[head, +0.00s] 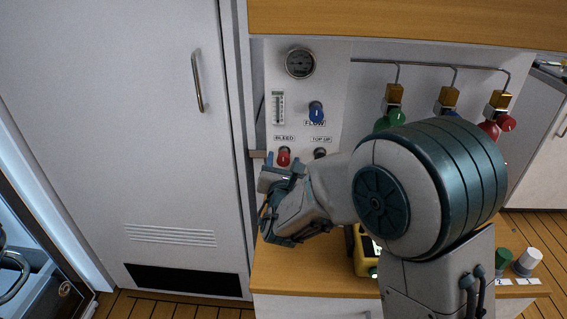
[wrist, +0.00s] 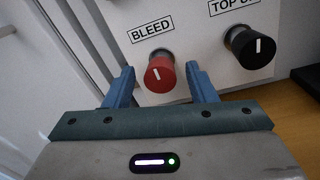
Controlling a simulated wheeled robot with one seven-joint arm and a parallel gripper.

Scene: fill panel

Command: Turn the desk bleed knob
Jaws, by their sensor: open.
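The bleed knob is a red knob with a white mark, under the BLEED label on the white panel. It shows in the head view (head: 283,157) just above my gripper (head: 274,170), and in the wrist view (wrist: 160,74). In the wrist view my gripper (wrist: 160,88) is open, with one blue finger on each side of the red knob and a visible gap on both sides. The knob's white mark stands close to upright. I cannot tell how deep the fingers reach along the knob.
A black knob (wrist: 250,47) under the TOP UP label sits right of the red one. A blue FLOW knob (head: 316,110) and a gauge (head: 300,63) are higher on the panel (head: 335,75). A yellow device (head: 362,252) stands on the wooden desk (head: 300,272), partly behind my arm.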

